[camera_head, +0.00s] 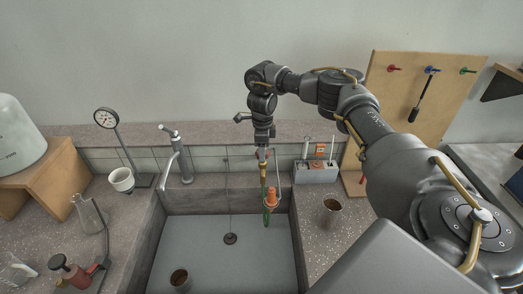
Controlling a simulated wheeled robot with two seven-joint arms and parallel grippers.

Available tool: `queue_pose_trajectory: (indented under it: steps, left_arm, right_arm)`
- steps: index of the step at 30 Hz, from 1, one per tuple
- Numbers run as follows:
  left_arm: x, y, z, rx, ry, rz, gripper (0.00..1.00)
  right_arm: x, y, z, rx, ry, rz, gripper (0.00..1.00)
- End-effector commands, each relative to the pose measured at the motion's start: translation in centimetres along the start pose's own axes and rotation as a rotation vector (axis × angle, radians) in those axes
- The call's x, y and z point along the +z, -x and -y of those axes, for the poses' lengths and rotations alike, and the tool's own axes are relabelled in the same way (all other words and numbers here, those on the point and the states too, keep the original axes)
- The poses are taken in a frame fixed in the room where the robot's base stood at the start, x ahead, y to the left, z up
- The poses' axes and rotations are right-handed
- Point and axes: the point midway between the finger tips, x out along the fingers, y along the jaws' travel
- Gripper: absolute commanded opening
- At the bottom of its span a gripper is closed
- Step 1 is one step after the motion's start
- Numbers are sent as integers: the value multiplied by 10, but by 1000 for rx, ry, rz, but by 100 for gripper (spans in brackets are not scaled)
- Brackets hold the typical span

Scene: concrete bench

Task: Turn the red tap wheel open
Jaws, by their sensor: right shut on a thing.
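My right gripper (263,148) reaches down to the wall above the back edge of the sink. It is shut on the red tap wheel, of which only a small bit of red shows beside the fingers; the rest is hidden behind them. Just below the fingers is a brass-coloured tap fitting (264,170), with a green hose (267,216) hanging from it over the sink. How far the wheel is turned cannot be told. My left gripper is not in view.
A pegboard (385,95) stands behind my arm.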

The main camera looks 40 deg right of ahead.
Motion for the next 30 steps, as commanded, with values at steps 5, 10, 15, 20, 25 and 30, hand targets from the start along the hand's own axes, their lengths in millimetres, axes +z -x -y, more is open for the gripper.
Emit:
queue_pose_trajectory:
  steps: [5, 10, 15, 20, 25, 30]
  left_arm:
    - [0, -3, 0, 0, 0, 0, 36]
    - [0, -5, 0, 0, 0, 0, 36]
    - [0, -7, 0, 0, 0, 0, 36]
    - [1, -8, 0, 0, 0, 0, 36]
    - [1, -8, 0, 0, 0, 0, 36]
    - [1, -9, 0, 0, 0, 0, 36]
  right_arm:
    - [0, 4, 4, -13, 161, 5, 26]
    - [0, 4, 4, -14, 313, 3, 26]
    - [0, 4, 5, -14, 443, 2, 26]
    - [0, 5, 5, -15, 537, 2, 26]
    - [0, 5, 5, -15, 604, 2, 26]
    - [0, 5, 5, -15, 639, 1, 26]
